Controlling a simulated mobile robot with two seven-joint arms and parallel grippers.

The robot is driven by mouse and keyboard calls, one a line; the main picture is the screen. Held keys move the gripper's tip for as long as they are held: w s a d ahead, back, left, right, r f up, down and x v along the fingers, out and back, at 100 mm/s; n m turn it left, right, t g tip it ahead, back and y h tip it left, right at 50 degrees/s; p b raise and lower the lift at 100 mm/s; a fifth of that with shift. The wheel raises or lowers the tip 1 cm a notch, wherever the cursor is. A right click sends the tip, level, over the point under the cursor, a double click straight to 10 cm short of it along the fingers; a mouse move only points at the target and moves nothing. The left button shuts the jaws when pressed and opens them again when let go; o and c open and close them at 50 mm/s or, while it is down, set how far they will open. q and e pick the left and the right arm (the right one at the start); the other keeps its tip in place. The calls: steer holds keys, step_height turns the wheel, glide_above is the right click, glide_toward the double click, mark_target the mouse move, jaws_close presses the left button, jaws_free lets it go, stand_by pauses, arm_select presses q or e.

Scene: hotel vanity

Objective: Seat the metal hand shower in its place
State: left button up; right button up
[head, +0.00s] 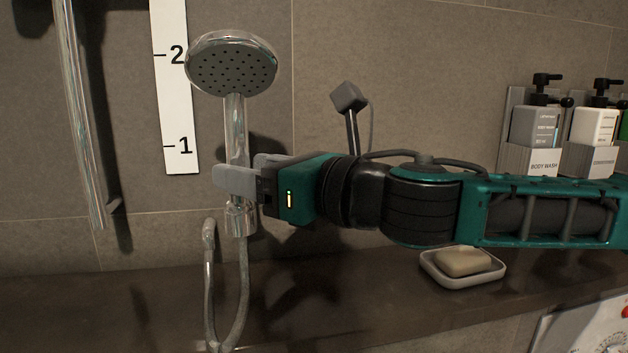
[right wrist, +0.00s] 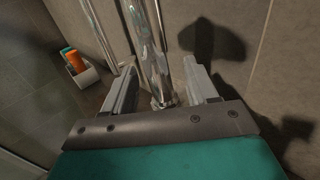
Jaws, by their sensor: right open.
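The metal hand shower (head: 236,122) stands upright in front of the tiled wall, its round spray head (head: 232,68) at the top facing me. A chrome collar (head: 240,218) surrounds its lower end; whether this is a holder or the hose nut I cannot tell. The hose (head: 244,290) hangs below in a loop. My right gripper (head: 241,172) is open, its fingers on either side of the lower handle. In the right wrist view the chrome handle (right wrist: 147,40) runs between the open fingers (right wrist: 161,68). My left gripper is not in view.
A chrome rail (head: 80,110) and a white numbered strip (head: 176,100) are on the wall at left. A soap dish (head: 440,272) with soap (head: 462,262) sits on the dark ledge (head: 330,310) below my right arm. Pump bottles (head: 536,128) stand at right.

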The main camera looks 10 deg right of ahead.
steer(key=p+v, duration=0.1)
steer(key=v, duration=1)
steer(key=shift+s+d, duration=0.25)
steer(key=shift+d, duration=0.05)
steer(key=shift+r, duration=0.15)
